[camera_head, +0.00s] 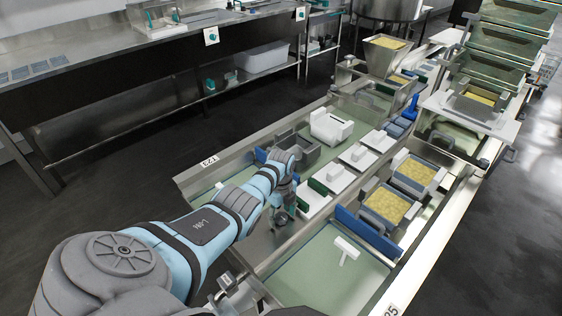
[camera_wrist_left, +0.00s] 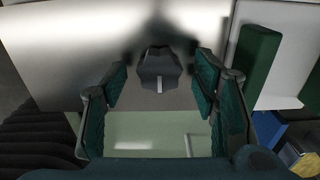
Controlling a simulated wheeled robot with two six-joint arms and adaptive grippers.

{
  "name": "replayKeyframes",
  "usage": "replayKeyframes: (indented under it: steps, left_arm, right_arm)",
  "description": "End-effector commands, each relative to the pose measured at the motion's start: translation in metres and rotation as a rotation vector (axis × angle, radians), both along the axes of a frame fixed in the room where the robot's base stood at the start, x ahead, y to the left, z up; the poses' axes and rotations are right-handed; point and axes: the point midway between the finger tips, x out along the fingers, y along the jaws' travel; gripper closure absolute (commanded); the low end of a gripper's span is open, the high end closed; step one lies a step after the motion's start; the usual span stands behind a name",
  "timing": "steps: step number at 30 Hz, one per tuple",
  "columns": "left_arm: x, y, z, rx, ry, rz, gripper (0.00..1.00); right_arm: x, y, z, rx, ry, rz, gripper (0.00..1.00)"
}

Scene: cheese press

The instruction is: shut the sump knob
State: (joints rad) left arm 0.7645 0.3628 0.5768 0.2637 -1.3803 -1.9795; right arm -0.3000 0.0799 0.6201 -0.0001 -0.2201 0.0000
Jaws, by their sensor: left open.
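A dark, lobed knob (camera_wrist_left: 158,66), apparently the sump knob, sits on the bare metal in the left wrist view, with a pale mark on its near face. My left gripper (camera_wrist_left: 162,75) is open, its green-padded fingers on either side of the knob. The knob lies between and slightly beyond the fingertips; I see gaps on both sides and no contact. In the head view my left gripper (camera_head: 287,207) is low over the metal divider of the trough, and the arm hides part of that spot.
Green-bottomed basins (camera_head: 325,275) lie around the divider. White blocks (camera_head: 340,177) and a green block (camera_wrist_left: 258,60) stand close to the right of my gripper. A blue divider (camera_head: 367,233) and moulds of yellow curd (camera_head: 388,206) are further right. Dark floor is clear at left.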

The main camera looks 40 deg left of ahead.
Motion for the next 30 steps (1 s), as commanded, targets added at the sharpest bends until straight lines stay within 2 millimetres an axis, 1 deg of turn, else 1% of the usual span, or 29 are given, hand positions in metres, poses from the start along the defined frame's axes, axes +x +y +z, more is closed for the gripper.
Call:
replayKeyframes:
  steps: [5, 8, 11, 12, 15, 19, 21, 23, 30]
  left_arm:
    - [0.001, 0.0, 0.004, 0.0, -0.002, 0.001, 0.46]
    - [0.001, 0.001, 0.018, 0.002, -0.003, 0.0, 0.46]
    - [0.001, 0.001, 0.045, 0.003, -0.006, -0.002, 0.46]
    - [0.001, 0.001, 0.057, 0.002, -0.006, -0.002, 0.46]
    - [0.001, 0.001, 0.085, 0.003, -0.004, -0.001, 0.46]
    - [0.001, 0.0, 0.111, 0.001, -0.002, 0.0, 0.46]
    - [0.0, 0.0, 0.118, 0.001, -0.001, 0.0, 0.46]
    - [0.0, 0.0, 0.12, 0.001, 0.0, 0.0, 0.46]
    - [0.0, 0.0, 0.12, 0.0, 0.0, 0.0, 0.46]
  right_arm:
    - [0.0, -0.001, 0.0, -0.001, 0.0, 0.0, 0.6]
    - [0.0, -0.001, 0.0, -0.001, 0.0, 0.0, 0.6]
    - [0.0, 0.0, 0.0, 0.0, 0.0, 0.0, 0.6]
    - [0.0, 0.0, 0.0, 0.0, 0.0, 0.0, 0.6]
    - [0.0, 0.0, 0.0, 0.0, 0.0, 0.0, 0.6]
    - [0.0, 0.0, 0.0, 0.0, 0.0, 0.0, 0.6]
    - [0.0, 0.0, 0.0, 0.0, 0.0, 0.0, 0.6]
    - [0.0, 0.0, 0.0, 0.0, 0.0, 0.0, 0.6]
    - [0.0, 0.0, 0.0, 0.0, 0.0, 0.0, 0.6]
